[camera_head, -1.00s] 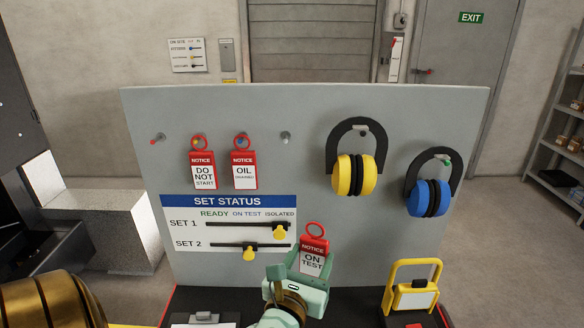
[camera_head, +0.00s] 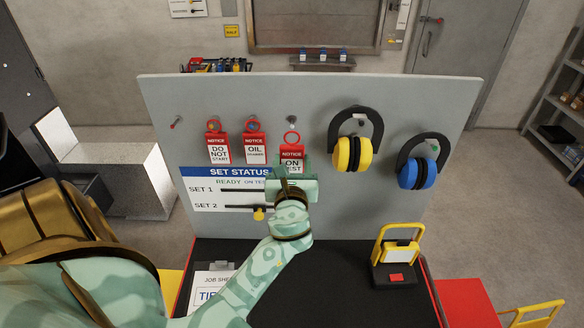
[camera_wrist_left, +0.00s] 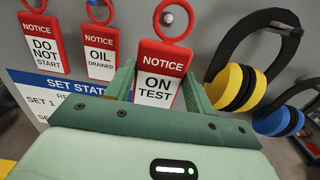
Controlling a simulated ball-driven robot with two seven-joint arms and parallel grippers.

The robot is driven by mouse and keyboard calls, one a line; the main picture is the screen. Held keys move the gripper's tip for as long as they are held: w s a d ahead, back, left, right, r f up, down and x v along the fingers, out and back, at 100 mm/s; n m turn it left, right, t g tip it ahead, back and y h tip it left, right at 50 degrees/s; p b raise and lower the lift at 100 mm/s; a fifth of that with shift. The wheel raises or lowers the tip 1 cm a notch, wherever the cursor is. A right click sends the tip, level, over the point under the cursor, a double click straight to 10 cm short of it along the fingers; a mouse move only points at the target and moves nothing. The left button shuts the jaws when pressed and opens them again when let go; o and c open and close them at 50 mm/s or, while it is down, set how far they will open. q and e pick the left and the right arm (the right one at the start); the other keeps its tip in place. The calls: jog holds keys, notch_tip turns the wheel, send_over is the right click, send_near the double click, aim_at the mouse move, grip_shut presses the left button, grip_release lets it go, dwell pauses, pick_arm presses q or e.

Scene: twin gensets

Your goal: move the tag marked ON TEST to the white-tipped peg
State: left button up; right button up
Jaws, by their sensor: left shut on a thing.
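The red and white ON TEST tag (camera_head: 291,157) is upright in front of the grey board, with its red ring at the top. My left gripper (camera_head: 291,168) is shut on its sides and covers its lower part in the head view. The white-tipped peg (camera_head: 292,120) stands on the board just above the ring in the head view. In the left wrist view the peg's pale tip (camera_wrist_left: 167,18) appears within the ring of the tag (camera_wrist_left: 160,78). I cannot tell whether the ring is around the peg or in front of it. My right gripper is not in view.
The DO NOT START tag (camera_head: 218,148) and OIL DRAINED tag (camera_head: 255,148) hang to the left. Yellow earmuffs (camera_head: 345,152) and blue earmuffs (camera_head: 408,172) hang to the right. A red-tipped peg (camera_head: 174,123) is bare. A yellow-handled lamp (camera_head: 398,250) stands on the black bench top.

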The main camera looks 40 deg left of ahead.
pick_arm(q)
jog(key=shift+f+b+x, duration=0.15)
jog(key=shift+b+x, duration=0.4)
jog(key=shift+x, duration=1)
jog(key=shift+f+b+x, duration=0.15)
jog(key=shift+b+x, duration=0.35)
jog(key=shift+x, duration=1)
jog(key=shift+w+a+f, duration=0.3)
jog(key=shift+w+a, duration=0.1)
jog(key=shift+w, duration=0.05)
jog(key=shift+w+f, duration=0.1)
jog(key=o, duration=1)
jog(key=shift+o, duration=0.2)
